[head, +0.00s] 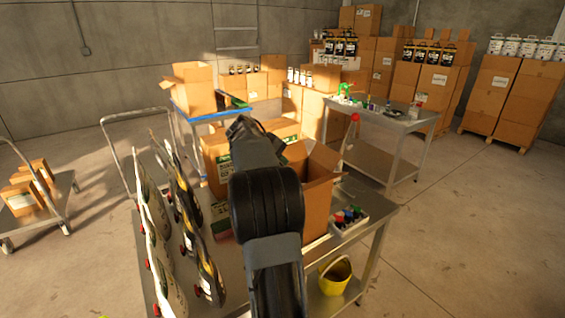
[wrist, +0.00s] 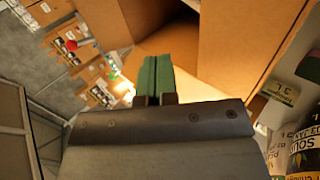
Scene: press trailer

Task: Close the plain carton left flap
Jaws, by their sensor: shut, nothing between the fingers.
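An open plain carton (head: 320,190) stands on the metal table, just right of my arm in the head view, with raised flaps at its top. My arm hides its left side, so I cannot tell how its left flap stands there. In the wrist view, brown cardboard panels (wrist: 235,45) fill the upper middle and right, close ahead of my gripper (wrist: 154,75). Its green fingers are together and empty. They overlap the cardboard in the picture; I cannot tell whether they touch it. The fingers are not clear in the head view.
A small tray of coloured-capped bottles (head: 348,218) sits right of the carton. Upright bags (head: 185,220) stand left of my arm. A yellow bucket (head: 335,276) is on the lower shelf.

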